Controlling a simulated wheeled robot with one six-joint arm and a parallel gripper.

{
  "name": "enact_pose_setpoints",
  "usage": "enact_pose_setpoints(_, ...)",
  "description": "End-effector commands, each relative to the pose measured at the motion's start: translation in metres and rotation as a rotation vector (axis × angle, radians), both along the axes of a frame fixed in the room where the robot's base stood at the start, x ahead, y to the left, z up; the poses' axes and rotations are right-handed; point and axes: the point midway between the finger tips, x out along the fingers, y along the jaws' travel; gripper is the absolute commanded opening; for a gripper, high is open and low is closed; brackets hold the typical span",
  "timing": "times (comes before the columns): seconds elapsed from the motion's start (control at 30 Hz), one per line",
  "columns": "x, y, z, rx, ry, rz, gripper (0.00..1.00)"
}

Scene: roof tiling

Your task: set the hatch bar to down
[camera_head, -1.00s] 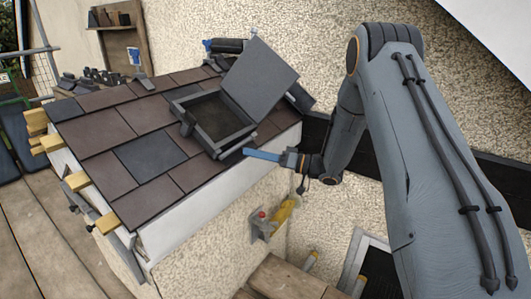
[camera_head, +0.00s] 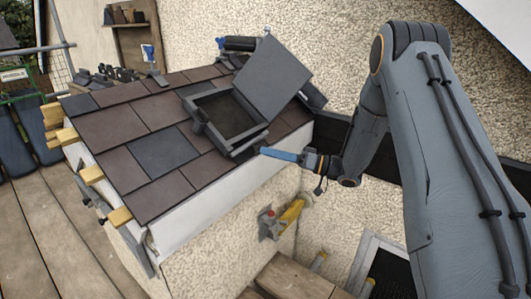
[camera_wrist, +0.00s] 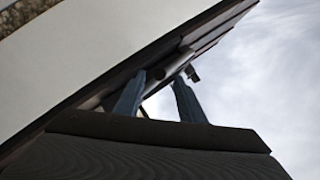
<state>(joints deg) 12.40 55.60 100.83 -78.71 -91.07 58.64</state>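The roof hatch (camera_head: 246,145) is a dark square frame set in the tiles, with its lid (camera_head: 272,78) raised and tilted back. A dark bar (camera_head: 212,137) runs along the frame's lower-left side; I cannot tell its setting for sure. My gripper (camera_head: 264,151), with blue fingers, is just right of the hatch's lower corner, at the roof edge, and looks apart from it. In the wrist view my gripper (camera_wrist: 156,83) shows two blue fingers spread with a gap and nothing clearly held. A dark rounded piece (camera_wrist: 170,68) shows beyond the fingertips; I cannot tell whether it is the bar.
Brown and grey roof tiles (camera_head: 160,150) surround the hatch. A pebbled wall (camera_head: 340,60) rises behind. Below the eave, a yellow-handled tool (camera_head: 291,212) hangs on the wall. Wooden batten ends (camera_head: 92,174) stick out at the left. Open air lies in front of the eave.

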Motion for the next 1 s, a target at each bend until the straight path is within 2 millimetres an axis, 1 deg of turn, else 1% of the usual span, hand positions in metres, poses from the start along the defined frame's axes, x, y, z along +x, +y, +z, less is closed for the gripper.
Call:
enact_pose_setpoints(0.03, -0.003, -0.01, -0.001, 0.0, 0.0, -0.004, 0.36)
enact_pose_setpoints(0.1, -0.007, -0.021, -0.002, 0.001, 0.0, -0.003, 0.36)
enact_pose_setpoints(0.3, -0.017, -0.044, -0.005, 0.0, 0.0, -0.001, 0.36)
enact_pose_setpoints(0.43, -0.02, -0.049, -0.005, 0.001, 0.0, -0.001, 0.36)
enact_pose_setpoints(0.67, -0.021, -0.05, -0.005, 0.001, 0.0, 0.001, 0.36)
enact_pose_setpoints(0.73, -0.02, -0.05, -0.005, -0.001, -0.001, -0.001, 0.28)
enact_pose_setpoints(0.8, -0.017, -0.05, -0.003, -0.015, -0.005, -0.016, 0.16)
enact_pose_setpoints(0.87, -0.011, -0.051, -0.001, -0.045, -0.014, -0.051, 0.06)
enact_pose_setpoints(0.9, -0.004, -0.053, 0.001, -0.079, -0.02, -0.088, 0.0)
enact_pose_setpoints(0.97, 0.009, -0.058, 0.005, -0.146, -0.033, -0.166, 0.0)
enact_pose_setpoints(1.0, 0.018, -0.064, 0.008, -0.204, -0.039, -0.229, 0.0)
